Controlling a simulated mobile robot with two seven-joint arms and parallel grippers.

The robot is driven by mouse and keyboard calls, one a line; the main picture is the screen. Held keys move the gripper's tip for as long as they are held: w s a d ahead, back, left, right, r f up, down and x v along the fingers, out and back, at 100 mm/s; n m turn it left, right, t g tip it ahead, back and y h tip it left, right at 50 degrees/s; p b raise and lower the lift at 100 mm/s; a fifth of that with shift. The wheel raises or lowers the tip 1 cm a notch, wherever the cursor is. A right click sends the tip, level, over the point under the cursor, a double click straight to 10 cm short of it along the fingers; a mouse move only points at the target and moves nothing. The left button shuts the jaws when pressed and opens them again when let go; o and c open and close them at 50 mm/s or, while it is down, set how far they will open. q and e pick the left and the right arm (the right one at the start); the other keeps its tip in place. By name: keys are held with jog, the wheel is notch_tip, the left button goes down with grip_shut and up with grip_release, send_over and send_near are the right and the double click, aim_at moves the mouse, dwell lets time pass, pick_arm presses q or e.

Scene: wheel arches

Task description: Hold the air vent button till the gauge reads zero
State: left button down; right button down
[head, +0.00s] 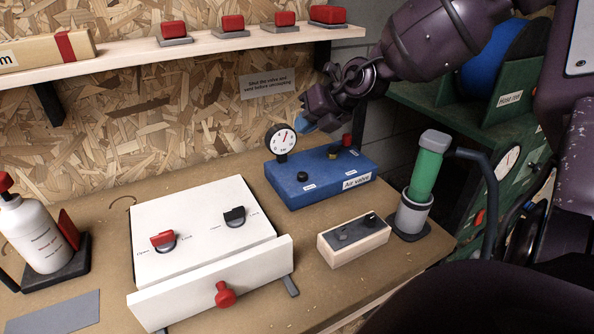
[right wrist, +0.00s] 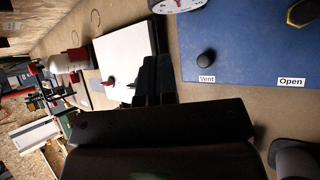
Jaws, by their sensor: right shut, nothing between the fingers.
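The blue air valve box (head: 325,187) sits on the bench at centre right. Its black vent button (head: 302,176) is at the front left of the top; it also shows in the right wrist view (right wrist: 206,58), above the label "Vent". The round white gauge (head: 281,141) stands at the box's left; its red needle points up and slightly right, the numbers too small to read. My right gripper (head: 308,124) is shut and empty, above the back of the box, apart from the button. In the wrist view its dark fingers (right wrist: 153,80) are left of the button. My left gripper is out of view.
A yellow-and-black valve handle (head: 334,151) and a red knob (head: 347,140) are on the box. A white panel box (head: 195,215), a wooden switch block (head: 353,242) and a green cylinder in a grey holder (head: 427,165) stand near. A shelf (head: 130,63) runs above.

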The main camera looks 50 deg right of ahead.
aim_at(304, 173)
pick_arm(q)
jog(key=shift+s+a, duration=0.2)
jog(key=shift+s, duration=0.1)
pick_arm(e)
jog(key=shift+s+r, duration=0.1)
